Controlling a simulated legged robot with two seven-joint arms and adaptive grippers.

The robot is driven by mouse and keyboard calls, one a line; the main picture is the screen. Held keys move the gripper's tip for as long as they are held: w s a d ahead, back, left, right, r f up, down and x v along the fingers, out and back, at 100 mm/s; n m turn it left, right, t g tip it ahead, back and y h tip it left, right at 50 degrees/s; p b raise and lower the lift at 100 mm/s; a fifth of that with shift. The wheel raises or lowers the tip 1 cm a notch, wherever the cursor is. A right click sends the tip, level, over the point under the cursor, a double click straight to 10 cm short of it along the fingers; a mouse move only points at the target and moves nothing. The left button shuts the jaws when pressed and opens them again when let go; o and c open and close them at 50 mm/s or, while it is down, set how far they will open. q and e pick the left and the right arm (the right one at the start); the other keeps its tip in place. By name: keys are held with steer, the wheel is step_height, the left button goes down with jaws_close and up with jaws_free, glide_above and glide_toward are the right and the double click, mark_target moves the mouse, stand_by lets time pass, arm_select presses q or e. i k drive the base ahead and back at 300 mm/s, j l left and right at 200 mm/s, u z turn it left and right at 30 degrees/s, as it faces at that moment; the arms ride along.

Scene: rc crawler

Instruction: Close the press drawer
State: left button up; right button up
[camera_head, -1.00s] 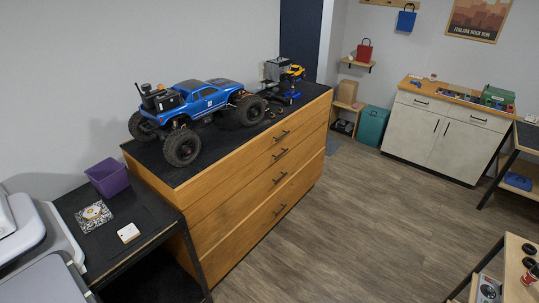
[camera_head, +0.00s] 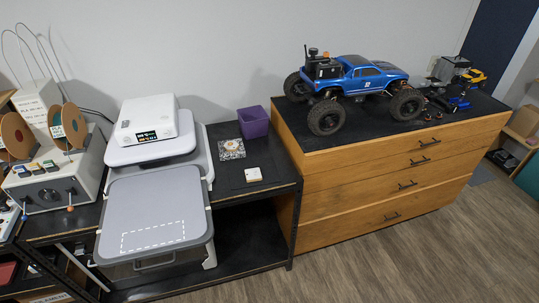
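The press (camera_head: 148,124) is a white and grey machine with a small lit display, standing on the black bench at centre-left. Its drawer (camera_head: 152,208), a flat grey tray with a dashed white outline, is pulled out toward me and reaches the front of the bench. A handle (camera_head: 155,262) shows under the drawer's front edge. The drawer's top looks empty. Neither of my grippers is in view.
A spool machine (camera_head: 52,175) stands left of the press. A purple bin (camera_head: 254,121), a patterned card (camera_head: 231,149) and a white block (camera_head: 253,174) lie to its right. A wooden chest (camera_head: 390,175) bears a blue crawler truck (camera_head: 365,75). The floor (camera_head: 400,262) at the lower right is clear.

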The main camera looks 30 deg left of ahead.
mark_target(150, 214)
steer(key=u, duration=2.45)
